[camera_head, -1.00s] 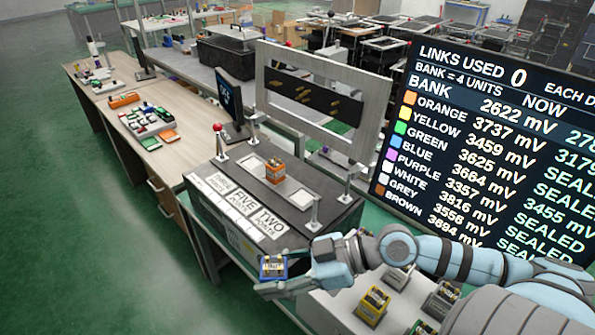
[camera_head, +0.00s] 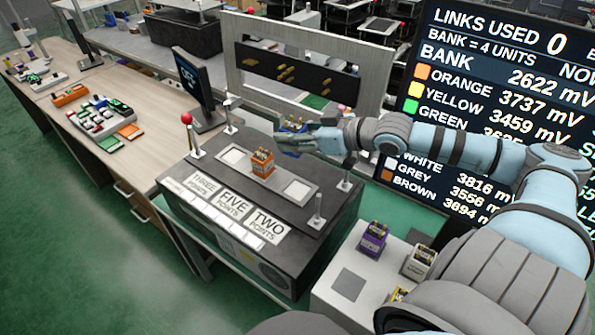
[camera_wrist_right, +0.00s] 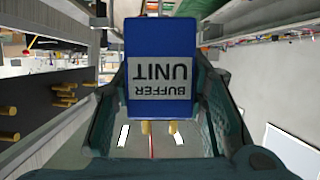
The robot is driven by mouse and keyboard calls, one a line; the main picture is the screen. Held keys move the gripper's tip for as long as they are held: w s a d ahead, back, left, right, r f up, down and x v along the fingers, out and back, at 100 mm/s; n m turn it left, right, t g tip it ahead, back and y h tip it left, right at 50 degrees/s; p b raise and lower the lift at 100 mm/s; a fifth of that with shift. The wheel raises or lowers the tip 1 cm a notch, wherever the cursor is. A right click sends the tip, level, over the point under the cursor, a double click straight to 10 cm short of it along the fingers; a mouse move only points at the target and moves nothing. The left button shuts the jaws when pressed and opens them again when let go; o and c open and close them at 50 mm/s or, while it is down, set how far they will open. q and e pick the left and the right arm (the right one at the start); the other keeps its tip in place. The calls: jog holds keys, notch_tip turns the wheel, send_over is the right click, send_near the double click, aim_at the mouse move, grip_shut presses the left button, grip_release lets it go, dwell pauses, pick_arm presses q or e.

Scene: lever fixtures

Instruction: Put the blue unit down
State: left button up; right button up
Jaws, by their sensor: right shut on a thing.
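My right gripper (camera_head: 296,140) is shut on the blue unit (camera_head: 293,123), beyond the dark top of the box fixture (camera_head: 240,180). In the right wrist view, the blue unit (camera_wrist_right: 160,45) sits between the two fingers of my gripper (camera_wrist_right: 160,110); its label reads BUFFER UNIT upside down and gold pins show below it. In the head view the gripper partly hides the unit. An orange unit (camera_head: 262,163) stands on the middle of the box fixture top. My left gripper is not in view.
Pale pads, left (camera_head: 234,156) and right (camera_head: 298,191), flank the orange unit and look bare. A red-knobbed lever (camera_head: 187,118) stands at the left. A pegged panel (camera_head: 300,80) rises behind. A purple unit (camera_head: 373,238) and others stand on a white stand (camera_head: 335,312).

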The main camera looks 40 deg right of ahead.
jog(key=shift+m+h, duration=0.5)
jog(key=shift+m, duration=0.1)
jog(key=f+b, duration=0.2)
jog(key=f, duration=0.4)
jog(key=w+d+f+b, duration=0.1)
jog(key=f+b, duration=0.1)
jog(key=f, duration=0.4)
jog(key=w+d+f+b, duration=0.1)
jog(key=f+b, duration=0.1)
jog(key=f, duration=0.4)
jog(key=shift+d+f+b, duration=0.1)
jog(key=shift+d+b, duration=0.1)
jog(key=shift+b, duration=0.15)
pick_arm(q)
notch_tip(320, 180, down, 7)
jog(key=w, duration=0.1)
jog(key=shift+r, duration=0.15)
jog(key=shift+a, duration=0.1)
pick_arm(e)
jog(key=o, duration=1)
